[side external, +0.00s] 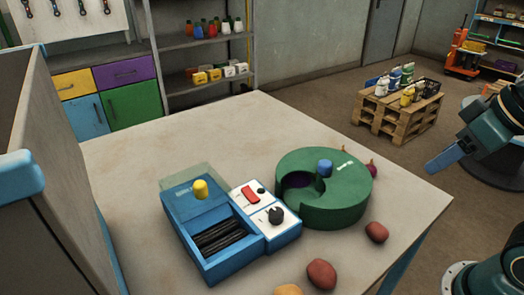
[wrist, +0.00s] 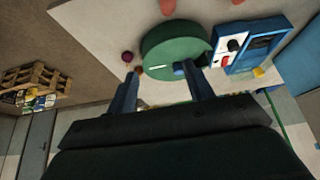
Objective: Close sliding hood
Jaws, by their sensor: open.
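The blue box (side external: 232,262) stands on the table with its front compartment uncovered, showing dark ribbed contents. Its sliding hood (side external: 180,203), a blue and translucent panel with a yellow knob (side external: 200,190), sits slid toward the back of the box. In the wrist view the box (wrist: 281,44) is at upper right, with the yellow knob (wrist: 258,72) at its near edge. My gripper (side external: 440,160) is at the right edge of the side view, off the table and well away from the box. In the wrist view my gripper (wrist: 162,88) has its blue fingers apart and nothing between them.
A green round container (side external: 325,212) with a blue knob (side external: 325,167) stands right of the box. A white panel (side external: 262,208) with a red switch and black dial adjoins the box. Potatoes (side external: 321,273) and small onions lie near the table edge. A tall bin (side external: 60,200) stands at left.

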